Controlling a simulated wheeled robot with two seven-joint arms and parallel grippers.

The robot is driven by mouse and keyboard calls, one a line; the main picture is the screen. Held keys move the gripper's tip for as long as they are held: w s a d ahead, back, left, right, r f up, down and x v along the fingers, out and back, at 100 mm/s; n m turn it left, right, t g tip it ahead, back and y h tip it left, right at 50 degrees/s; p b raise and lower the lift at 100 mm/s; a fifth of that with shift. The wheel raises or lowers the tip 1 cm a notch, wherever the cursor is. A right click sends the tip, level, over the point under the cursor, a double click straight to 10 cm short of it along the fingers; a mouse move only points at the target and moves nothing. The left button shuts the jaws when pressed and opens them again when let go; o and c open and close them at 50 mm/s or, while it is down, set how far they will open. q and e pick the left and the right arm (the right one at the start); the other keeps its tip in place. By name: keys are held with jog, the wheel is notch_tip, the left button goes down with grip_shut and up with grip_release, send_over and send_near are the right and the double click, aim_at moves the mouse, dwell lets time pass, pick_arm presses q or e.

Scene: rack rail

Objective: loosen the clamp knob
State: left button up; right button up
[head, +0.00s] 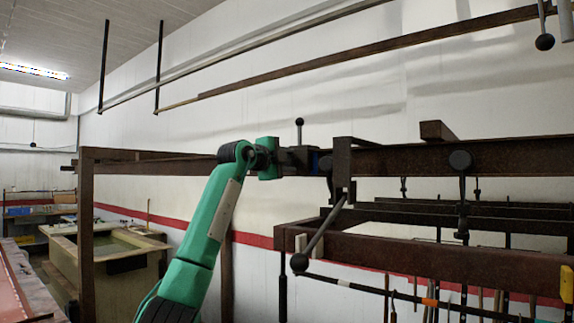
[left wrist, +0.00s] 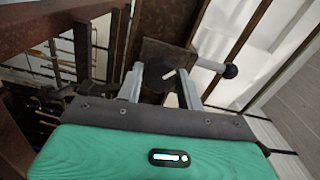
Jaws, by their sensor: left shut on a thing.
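My left gripper (head: 296,158) reaches the rusty rail from the left at the clamp. In the left wrist view its two grey fingers (left wrist: 160,76) stand either side of a dark knob (left wrist: 155,84), shut on it; the knob is partly hidden by the fingers and wrist. Behind it is the brown clamp plate (left wrist: 165,53). A lever with a black ball end (left wrist: 231,71) sticks out from the clamp; it points up in the head view (head: 299,122). My right gripper is not in view.
The long rusty rail (head: 400,158) runs across. Just right of the gripper, a bracket (head: 342,165) hangs on it, with a slanted ball-ended handle (head: 300,262) below. A lower brown beam (head: 430,258) stands near. A tub (head: 110,262) is at left.

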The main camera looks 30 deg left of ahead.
pick_arm(q)
jog(key=shift+n+b, duration=0.3)
jog(key=shift+n, duration=1.3)
jog(key=o, duration=1)
jog(key=shift+d, duration=0.1)
jog(key=s+a+b, duration=0.1)
jog(key=s+b, duration=0.5)
jog(key=s, duration=0.7)
jog(key=shift+s, duration=0.35)
